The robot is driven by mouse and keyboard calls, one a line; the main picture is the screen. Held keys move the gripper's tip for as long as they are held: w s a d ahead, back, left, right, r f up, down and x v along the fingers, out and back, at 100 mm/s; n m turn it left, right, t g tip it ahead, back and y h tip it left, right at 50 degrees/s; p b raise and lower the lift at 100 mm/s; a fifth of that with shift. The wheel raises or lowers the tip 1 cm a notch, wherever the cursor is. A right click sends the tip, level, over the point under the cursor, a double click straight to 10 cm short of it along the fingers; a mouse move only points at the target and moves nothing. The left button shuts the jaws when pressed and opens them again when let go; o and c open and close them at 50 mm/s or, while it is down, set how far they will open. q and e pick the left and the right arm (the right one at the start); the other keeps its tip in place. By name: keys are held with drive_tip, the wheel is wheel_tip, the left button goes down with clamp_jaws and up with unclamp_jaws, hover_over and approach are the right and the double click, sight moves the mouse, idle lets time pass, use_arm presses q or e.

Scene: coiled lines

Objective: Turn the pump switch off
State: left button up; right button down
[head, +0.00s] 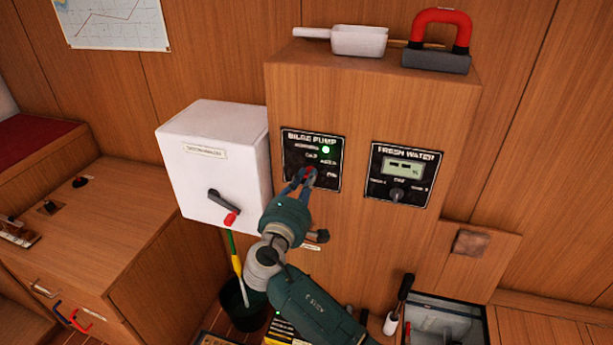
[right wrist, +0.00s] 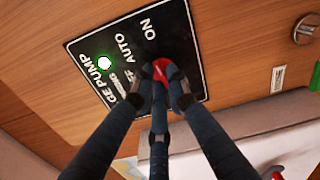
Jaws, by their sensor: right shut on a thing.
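The black bilge pump panel (head: 328,178) is on the wooden cabinet front, with a green light (head: 326,149) lit. Its red switch knob (head: 311,170) is largely covered by my fingers. My right gripper (head: 306,179) is shut on the knob. In the right wrist view the fingers close around the red knob (right wrist: 160,68), beside the words OFF, AUTO and ON, and the green light (right wrist: 104,63) glows. The knob's exact pointing direction is hidden. My left gripper is not in view.
A fresh water panel (head: 404,176) with its own knob is to the right. A white box (head: 215,160) with a red-tipped lever (head: 224,207) stands out at the left. A scoop (head: 358,41) and a red-handled tool (head: 438,40) lie on the cabinet top. An open compartment (head: 448,318) is at lower right.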

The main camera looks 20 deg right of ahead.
drive_tip(key=n+p, duration=0.7)
drive_tip(key=n, duration=0.2)
drive_tip(key=shift+a, duration=0.1)
drive_tip(key=n+p, duration=0.3)
drive_tip(key=n, duration=0.1)
drive_tip(key=shift+f+n+p, duration=0.25)
drive_tip(key=shift+n+p, duration=0.65)
drive_tip(key=shift+n, duration=0.8)
drive_tip(key=c, duration=1.7)
unclamp_jaws()
drive_tip(key=v, duration=1.2)
drive_tip(key=shift+a, duration=0.1)
